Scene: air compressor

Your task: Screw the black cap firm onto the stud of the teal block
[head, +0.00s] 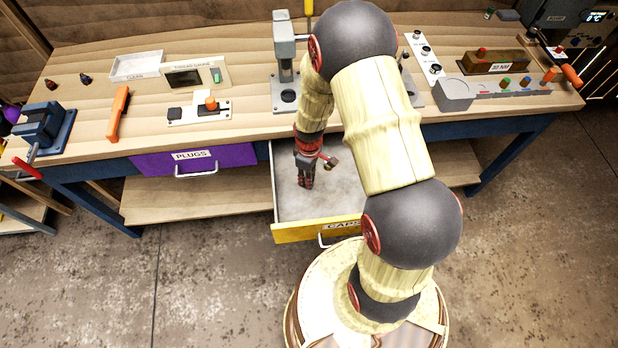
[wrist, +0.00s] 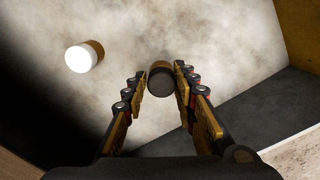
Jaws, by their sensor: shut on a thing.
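My gripper (head: 305,182) reaches down into the open yellow-fronted drawer labelled CAPS (head: 285,234). In the wrist view, the black cap (wrist: 160,84) shows a dark round end and a brownish side between the fingertips of my gripper (wrist: 160,94). The gripper is shut on this cap. A second cap (wrist: 84,57), with a white end and brown side, lies apart on the drawer floor to the left. The held cap cannot be made out in the head view. I cannot pick out the teal block or its stud in either view.
The purple PLUGS drawer (head: 160,161) is to the left. On the bench stand a blue vise (head: 40,124), a grey press (head: 284,62) and a gauge board (head: 187,76). The drawer walls (wrist: 262,112) rise around my gripper. The bench's front left edge is near.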

